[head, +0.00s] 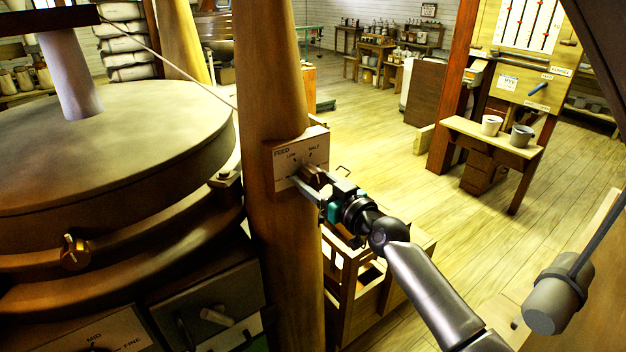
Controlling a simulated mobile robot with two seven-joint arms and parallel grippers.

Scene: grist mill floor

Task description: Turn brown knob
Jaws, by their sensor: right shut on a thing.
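The brown knob (311,174) sits on a pale dial plate (286,155) marked FEED, fixed to a wooden post. The plate carries a scale with LOW and HALF legible; the rest is partly hidden. My right gripper (308,182) reaches in from the lower right and is shut on the knob, its fingers covering much of it. The exact pointer angle is hard to read. My left gripper does not show.
The wooden post (270,80) stands between a large round millstone (110,130) on the left and open plank floor. A wooden crate (370,285) stands below my right arm. Another knob (74,252) is on the millstone casing.

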